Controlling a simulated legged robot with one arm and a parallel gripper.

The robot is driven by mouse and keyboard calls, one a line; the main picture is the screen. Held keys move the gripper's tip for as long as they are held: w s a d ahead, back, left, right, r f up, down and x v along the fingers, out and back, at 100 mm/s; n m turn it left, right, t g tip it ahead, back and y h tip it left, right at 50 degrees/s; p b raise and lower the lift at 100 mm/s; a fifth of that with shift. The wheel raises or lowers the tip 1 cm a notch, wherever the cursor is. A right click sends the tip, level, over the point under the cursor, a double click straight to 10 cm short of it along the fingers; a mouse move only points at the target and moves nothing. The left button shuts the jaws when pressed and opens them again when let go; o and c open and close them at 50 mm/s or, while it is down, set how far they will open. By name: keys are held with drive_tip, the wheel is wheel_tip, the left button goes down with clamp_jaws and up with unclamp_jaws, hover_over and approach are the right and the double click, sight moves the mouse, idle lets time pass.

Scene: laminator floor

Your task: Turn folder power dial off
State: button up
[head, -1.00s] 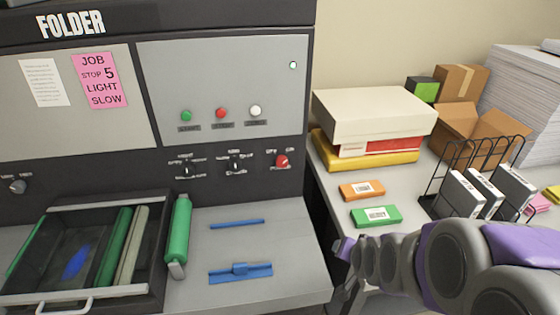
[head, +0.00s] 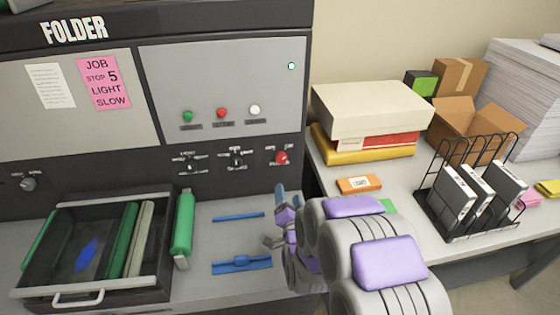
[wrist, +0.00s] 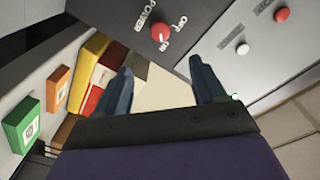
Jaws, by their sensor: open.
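The folder's power dial (head: 281,158) is a red knob at the lower right of the dark front panel in the head view. In the wrist view the red power dial (wrist: 160,31) is at the top, beside POWER, OFF and ON lettering. Its pointer seems nearer ON, but it is small. My gripper (head: 276,216) is below the dial, over the right side of the folder's bench, in the head view. In the wrist view my gripper (wrist: 165,76) has its two fingers spread apart with nothing between them. The dial is beyond the fingertips, not touched.
Two black dials (head: 237,159) are left of the power dial. Green, red and white buttons (head: 222,113) are above. A green roller (head: 183,225), blue parts (head: 241,264) and a drawer (head: 150,290) are on the left. Boxes (head: 372,108) and a file rack (head: 430,212) stand on the right table.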

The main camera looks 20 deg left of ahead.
sight(281, 160)
drive_tip(key=b+x, duration=0.1)
drive_tip(key=x, duration=1.5)
drive_tip(key=shift+w+a+b, duration=0.1)
drive_tip(key=shift+w+b, duration=0.1)
drive_tip(key=shift+b, duration=0.2)
drive_tip(key=shift+w+a+f, duration=0.15)
drive_tip(key=shift+w+a, duration=0.05)
drive_tip(key=shift+a, duration=0.1)
drive_tip(key=shift+d, duration=0.55)
drive_tip(key=shift+c, duration=0.8)
drive_tip(key=shift+a, duration=0.3)
drive_tip(key=c, duration=0.9)
